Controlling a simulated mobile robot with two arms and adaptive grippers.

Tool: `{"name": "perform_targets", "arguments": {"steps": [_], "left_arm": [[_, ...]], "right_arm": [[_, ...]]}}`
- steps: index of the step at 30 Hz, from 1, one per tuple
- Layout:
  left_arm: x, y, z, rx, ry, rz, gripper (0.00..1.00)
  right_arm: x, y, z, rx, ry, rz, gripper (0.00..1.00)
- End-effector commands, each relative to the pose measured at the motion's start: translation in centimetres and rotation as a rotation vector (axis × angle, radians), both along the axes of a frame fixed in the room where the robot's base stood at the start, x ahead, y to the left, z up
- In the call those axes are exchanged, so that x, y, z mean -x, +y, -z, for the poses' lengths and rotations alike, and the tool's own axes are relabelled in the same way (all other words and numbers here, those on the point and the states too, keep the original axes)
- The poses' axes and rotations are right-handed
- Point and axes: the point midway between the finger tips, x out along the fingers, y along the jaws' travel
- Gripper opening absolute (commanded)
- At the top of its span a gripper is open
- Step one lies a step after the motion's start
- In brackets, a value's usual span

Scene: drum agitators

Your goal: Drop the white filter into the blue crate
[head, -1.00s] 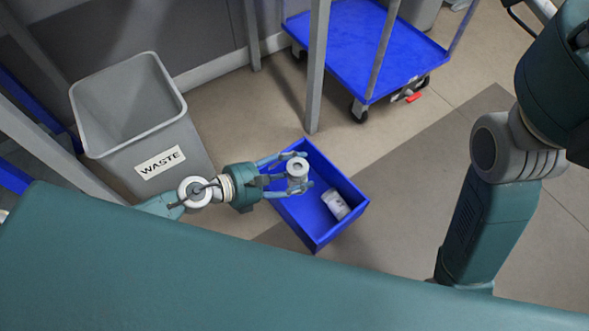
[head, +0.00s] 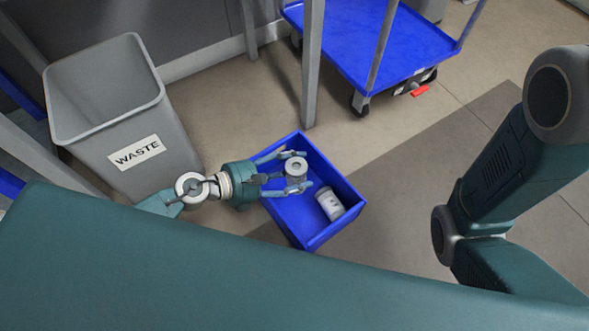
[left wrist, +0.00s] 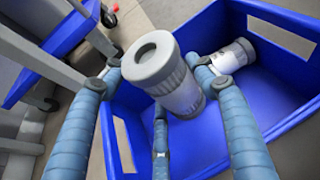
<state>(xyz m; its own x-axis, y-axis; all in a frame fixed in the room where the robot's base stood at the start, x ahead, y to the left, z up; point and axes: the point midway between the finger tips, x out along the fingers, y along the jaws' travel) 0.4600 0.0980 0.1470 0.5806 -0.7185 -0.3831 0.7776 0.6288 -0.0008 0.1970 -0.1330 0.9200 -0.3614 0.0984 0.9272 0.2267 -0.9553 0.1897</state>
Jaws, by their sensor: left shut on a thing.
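A white filter with a grey ringed cap (head: 296,170) is between the fingers of my left gripper (head: 296,172), over the inside of the blue crate (head: 350,210). My left gripper is shut on this filter. In the left wrist view the filter (left wrist: 165,78) stands tilted between the blue-grey fingers, cap towards the camera, with the crate (left wrist: 215,20) around and below it. A second white filter (head: 330,204) lies on its side on the crate floor; it also shows in the left wrist view (left wrist: 233,56). My right gripper is out of view.
A grey waste bin (head: 150,150) stands left of the crate. A blue platform cart (head: 365,40) stands behind it, and a grey post (head: 312,70) rises just behind the crate. The floor right of the crate is clear. My right arm is at the right.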

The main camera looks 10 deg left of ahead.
Motion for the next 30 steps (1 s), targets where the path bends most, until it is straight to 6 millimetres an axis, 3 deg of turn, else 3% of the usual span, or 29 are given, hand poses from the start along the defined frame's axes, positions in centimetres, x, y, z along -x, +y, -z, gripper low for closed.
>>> {"name": "perform_targets", "arguments": {"steps": [8, 9, 12, 22, 30], "left_arm": [[0.0, 0.0, 0.0, 0.0, 0.0, 0.0, 0.31], [0.0, 0.0, 0.0, 0.0, 0.0, 0.0, 0.66], [0.0, 0.0, 0.0, 0.0, 0.0, 0.0, 0.8], [0.3, 0.4, 0.2, -0.004, 0.005, -0.002, 0.8], [2.9, 3.5, -1.5, -0.004, 0.005, -0.002, 0.8]], "right_arm": [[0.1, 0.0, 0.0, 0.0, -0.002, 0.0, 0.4], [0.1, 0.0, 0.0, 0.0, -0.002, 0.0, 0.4], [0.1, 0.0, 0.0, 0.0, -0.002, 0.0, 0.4], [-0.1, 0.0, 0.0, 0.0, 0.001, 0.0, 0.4], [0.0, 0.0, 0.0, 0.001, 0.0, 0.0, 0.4]]}}
